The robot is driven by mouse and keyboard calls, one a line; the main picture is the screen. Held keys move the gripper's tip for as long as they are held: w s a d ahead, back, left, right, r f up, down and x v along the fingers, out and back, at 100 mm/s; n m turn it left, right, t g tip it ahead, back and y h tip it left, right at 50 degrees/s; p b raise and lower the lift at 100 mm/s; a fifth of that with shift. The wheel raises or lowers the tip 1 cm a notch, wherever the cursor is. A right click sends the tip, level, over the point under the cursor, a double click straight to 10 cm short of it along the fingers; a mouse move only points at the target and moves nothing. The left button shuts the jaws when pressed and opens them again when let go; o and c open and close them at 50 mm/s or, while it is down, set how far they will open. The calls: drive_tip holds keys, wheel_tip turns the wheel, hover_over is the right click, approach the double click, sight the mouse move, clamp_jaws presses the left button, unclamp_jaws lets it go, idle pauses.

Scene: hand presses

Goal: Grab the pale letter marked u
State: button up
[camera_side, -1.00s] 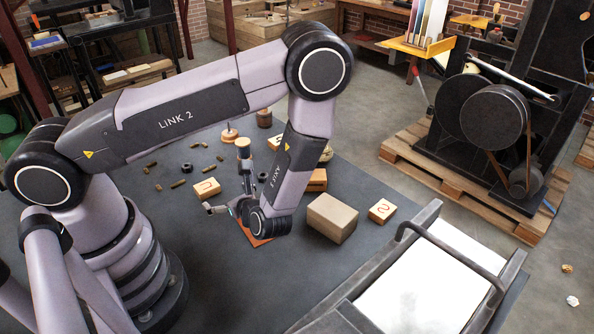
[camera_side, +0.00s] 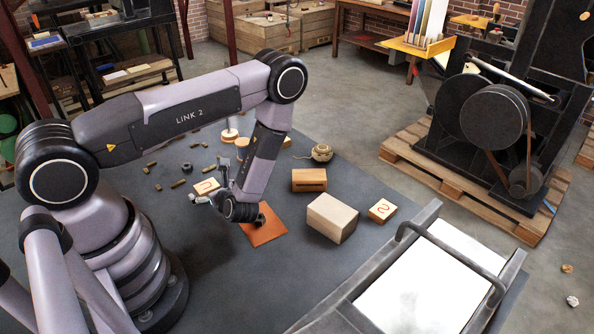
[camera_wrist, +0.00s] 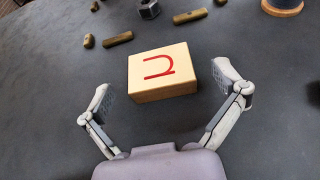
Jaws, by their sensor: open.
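The pale block marked with a red u (camera_wrist: 163,72) lies on the dark mat, letter face up. In the wrist view it sits between my spread fingers, with a gap on each side. In the side view the same block (camera_side: 207,186) is partly hidden by my gripper (camera_side: 213,184). My gripper (camera_wrist: 161,79) is open and empty, with one finger to the left of the block and one to the right.
Short brown pieces (camera_wrist: 118,39) and a dark nut (camera_wrist: 149,9) lie beyond the block. An orange sheet (camera_side: 265,226), a slotted wooden block (camera_side: 309,180), a cardboard-coloured box (camera_side: 331,218), a ball of twine (camera_side: 321,153) and another red-marked pale block (camera_side: 382,210) lie to the right.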

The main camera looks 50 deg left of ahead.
drive_tip(key=shift+a+f, duration=0.1)
drive_tip(key=shift+a, duration=0.25)
drive_tip(key=shift+c, duration=0.3)
drive_tip(key=c, duration=1.1)
